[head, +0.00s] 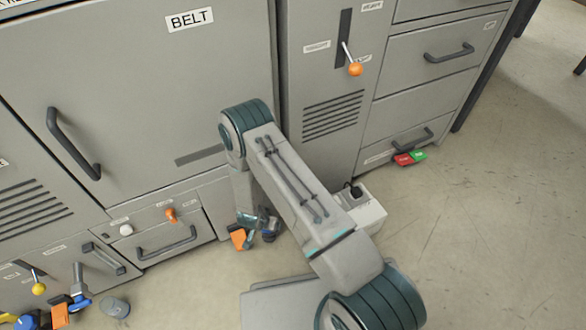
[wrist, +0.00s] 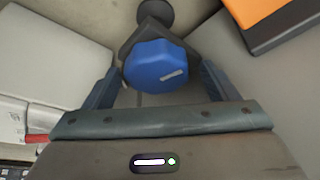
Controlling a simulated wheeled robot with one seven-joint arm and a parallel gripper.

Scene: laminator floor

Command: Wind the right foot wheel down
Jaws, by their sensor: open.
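The right foot wheel is a blue faceted knob with a pale mark, seen large in the wrist view (wrist: 155,66). It sits in front of a dark bracket with a dark round foot beyond it. My gripper (wrist: 158,78) is open, with one finger on each side of the knob. I cannot tell whether the fingers touch it. In the head view, my gripper (head: 262,224) is low at the cabinet's base, beside an orange block (head: 238,237). The wheel is mostly hidden there by my gripper and arm.
A white box (head: 366,212) stands on the floor right of my gripper. A red and green pedal (head: 411,157) lies farther right. Open floor (head: 490,230) is on the right.

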